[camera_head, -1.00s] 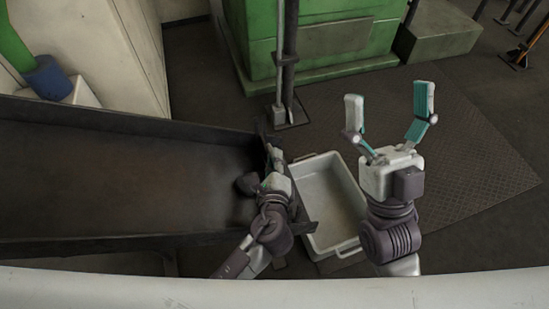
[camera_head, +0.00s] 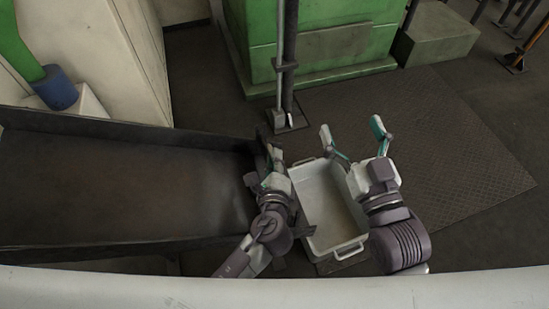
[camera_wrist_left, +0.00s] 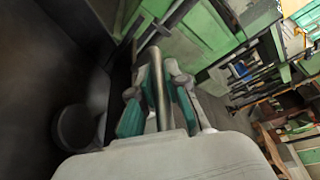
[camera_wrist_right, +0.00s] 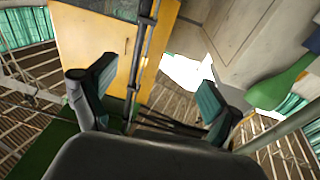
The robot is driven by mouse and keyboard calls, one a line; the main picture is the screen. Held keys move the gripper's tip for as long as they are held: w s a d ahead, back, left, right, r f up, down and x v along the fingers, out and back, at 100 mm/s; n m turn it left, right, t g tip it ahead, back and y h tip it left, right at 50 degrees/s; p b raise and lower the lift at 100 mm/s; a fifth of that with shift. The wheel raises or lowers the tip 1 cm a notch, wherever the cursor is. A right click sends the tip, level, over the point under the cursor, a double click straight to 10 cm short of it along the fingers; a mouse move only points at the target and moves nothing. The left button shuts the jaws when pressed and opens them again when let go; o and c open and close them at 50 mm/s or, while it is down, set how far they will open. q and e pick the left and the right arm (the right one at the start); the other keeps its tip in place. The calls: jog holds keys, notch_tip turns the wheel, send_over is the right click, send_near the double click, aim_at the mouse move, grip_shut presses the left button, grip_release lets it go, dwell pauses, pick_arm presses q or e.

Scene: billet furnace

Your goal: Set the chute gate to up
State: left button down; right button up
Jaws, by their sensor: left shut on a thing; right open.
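The chute is a dark metal trough (camera_head: 120,190) across the left of the head view. Its right end is where the gate is, but my left gripper and arm largely hide the gate, and I cannot tell its height. My left gripper (camera_head: 273,165) is at this end. In the left wrist view, its teal-padded fingers are shut on a grey metal bar (camera_wrist_left: 158,90), which looks like the gate's handle. My right gripper (camera_head: 351,128) is open and empty, beyond the tray's far right corner. Its spread fingers also show in the right wrist view (camera_wrist_right: 155,95).
A white tray (camera_head: 325,200) stands on the floor right of the chute's end. A dark upright post (camera_head: 290,60) stands before a green machine (camera_head: 245,35). A pale wall (camera_head: 105,50) is behind the chute. Textured floor plate (camera_head: 450,150) lies clear at right.

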pick_arm(q)
notch_tip(320, 180, up, 2)
jog(key=shift+p, duration=0.7)
jog(key=shift+r+p, duration=0.65)
pick_arm(e)
jog(key=s+d+f+g+h, duration=0.1)
jog(key=s+f+g, duration=0.1)
jog(key=f+g, duration=0.25)
jog(key=s+d+f+g+h, duration=0.2)
jog(key=f+g, duration=0.1)
jog(key=f, duration=0.3)
pick_arm(q)
notch_tip(320, 180, up, 2)
jog(key=shift+w+r+p, duration=0.1)
jog(key=shift+r+p, duration=0.1)
jog(key=shift+p, duration=1)
pick_arm(e)
jog(key=s+d+f+g, duration=0.1)
jog(key=s+f+g, duration=0.2)
jog(key=s, duration=0.2)
jog(key=s+d+f+g+h, duration=0.1)
jog(key=s+d+f+g, duration=0.1)
jog(key=s+f+g, duration=0.1)
jog(key=s+g, duration=0.1)
jog(key=s, duration=0.1)
jog(key=shift+s+d+f+m, duration=0.2)
jog(key=shift+s+m, duration=0.1)
jog(key=shift+m, duration=0.1)
